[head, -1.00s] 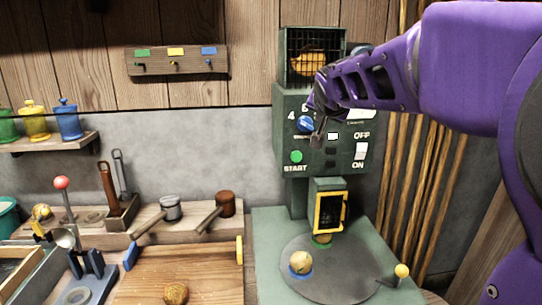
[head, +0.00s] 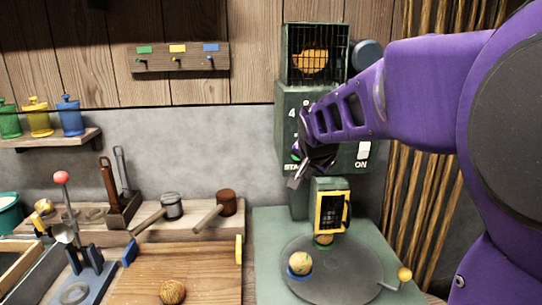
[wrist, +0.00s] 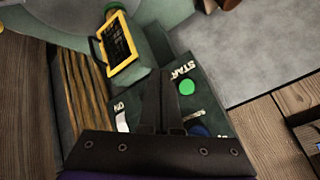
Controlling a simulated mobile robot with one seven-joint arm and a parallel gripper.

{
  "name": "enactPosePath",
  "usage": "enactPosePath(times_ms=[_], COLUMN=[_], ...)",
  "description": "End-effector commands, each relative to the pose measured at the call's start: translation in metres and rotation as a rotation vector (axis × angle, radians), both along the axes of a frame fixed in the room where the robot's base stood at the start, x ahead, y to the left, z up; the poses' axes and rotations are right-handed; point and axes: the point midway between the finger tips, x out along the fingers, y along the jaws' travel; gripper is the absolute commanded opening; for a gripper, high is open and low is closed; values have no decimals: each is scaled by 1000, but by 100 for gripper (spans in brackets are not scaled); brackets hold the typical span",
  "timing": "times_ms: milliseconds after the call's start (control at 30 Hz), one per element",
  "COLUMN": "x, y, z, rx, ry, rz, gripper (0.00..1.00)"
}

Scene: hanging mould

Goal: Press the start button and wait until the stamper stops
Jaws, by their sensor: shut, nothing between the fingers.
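The green start button (wrist: 186,87) shows clear in the wrist view, on the dark green machine panel (head: 288,115). In the head view my arm hides most of it. My gripper (head: 294,183) is shut and empty, its tips pointing down in front of the lower panel. In the wrist view the fingertips (wrist: 167,75) appear just beside the button; I cannot tell whether they touch the panel. The stamper head (head: 332,208), with a yellow-framed window, hangs above the round plate (head: 345,275). A ball (head: 300,262) sits in a blue ring on the plate.
The white ON switch (head: 364,150) is right of my gripper; the blue dial (wrist: 200,130) shows in the wrist view. A yellow-knobbed lever (head: 404,274) stands at the plate's right. A wooden board (head: 200,262) with a ball and several tools lie left.

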Motion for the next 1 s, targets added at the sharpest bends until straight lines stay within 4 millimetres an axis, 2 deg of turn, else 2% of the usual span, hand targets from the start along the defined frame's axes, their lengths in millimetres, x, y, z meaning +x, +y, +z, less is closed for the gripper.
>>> enactPosePath(times_ms=[500,700,1000], x=[68,80,82], y=[-1,-1,0], z=[2,1,0], rx=[-2,-2,-1], ry=[1,0,-1], rz=[-2,0,0], gripper=[0,0,0])
